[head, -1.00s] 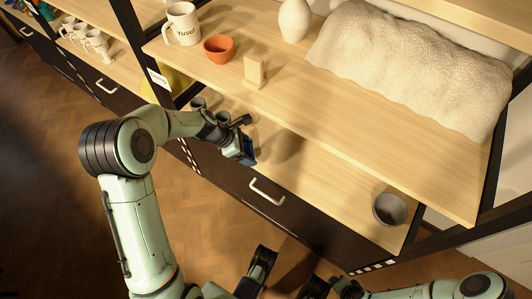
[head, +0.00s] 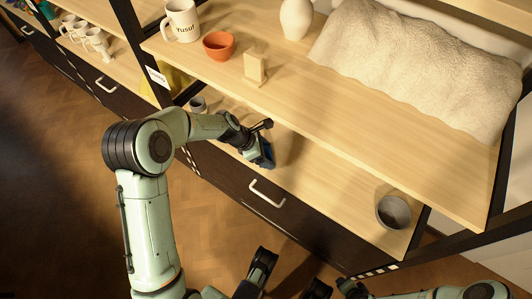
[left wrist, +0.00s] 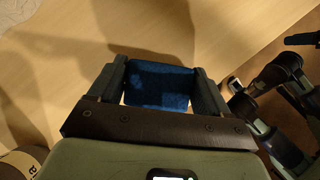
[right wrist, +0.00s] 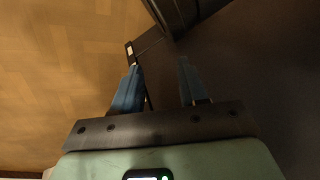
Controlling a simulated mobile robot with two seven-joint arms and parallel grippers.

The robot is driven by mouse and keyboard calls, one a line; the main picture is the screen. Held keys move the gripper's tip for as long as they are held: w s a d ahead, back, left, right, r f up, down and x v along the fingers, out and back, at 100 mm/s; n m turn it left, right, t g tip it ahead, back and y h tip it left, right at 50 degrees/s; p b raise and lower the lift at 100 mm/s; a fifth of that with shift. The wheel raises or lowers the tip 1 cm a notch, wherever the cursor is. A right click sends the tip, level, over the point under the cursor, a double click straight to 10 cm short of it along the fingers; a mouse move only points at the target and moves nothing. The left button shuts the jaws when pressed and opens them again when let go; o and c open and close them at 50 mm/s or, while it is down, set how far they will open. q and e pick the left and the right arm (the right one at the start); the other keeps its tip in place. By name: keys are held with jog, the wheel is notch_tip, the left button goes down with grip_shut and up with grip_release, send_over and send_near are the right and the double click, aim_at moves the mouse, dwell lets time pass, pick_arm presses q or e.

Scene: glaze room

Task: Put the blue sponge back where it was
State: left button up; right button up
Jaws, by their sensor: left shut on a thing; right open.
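The blue sponge (left wrist: 158,86) is held between the two fingers of my left gripper (left wrist: 160,88), as the left wrist view shows. In the head view the left gripper (head: 262,152) is over the front of the lower shelf (head: 318,180), below the upper board's edge, with the sponge (head: 267,155) at its tip. I cannot tell whether the sponge touches the shelf. My right gripper (right wrist: 160,90) is open and empty, low down in front of the dark drawer front, with floor beside it.
A grey bowl (head: 393,212) stands at the right of the lower shelf, and a grey cup (head: 198,104) at its left. The upper board (head: 340,105) holds a mug (head: 182,20), orange pot (head: 218,46), wooden block (head: 255,67), white vase (head: 297,18) and cream cloth (head: 420,65). Lower shelf's middle is clear.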

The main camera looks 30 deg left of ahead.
pick_arm(q)
jog(key=shift+f, duration=0.25)
jog(key=o, duration=1)
jog(key=shift+c, duration=0.2)
jog(key=shift+r, duration=0.1)
pick_arm(e)
jog(key=shift+s+f, duration=0.1)
jog(key=shift+s, duration=0.05)
pick_arm(q)
jog(key=shift+s+a+r, duration=0.1)
jog(key=shift+r, duration=0.3)
jog(key=p+v, duration=0.3)
jog(key=v, duration=0.8)
jog(key=shift+r, duration=0.2)
pick_arm(e)
jog(key=s+a+r+g+y, duration=0.1)
jog(key=s+a+r, duration=0.1)
jog(key=s+r, duration=0.2)
jog(key=shift+s+a, duration=0.2)
jog(key=shift+a, duration=0.15)
pick_arm(q)
jog(key=shift+a, duration=0.1)
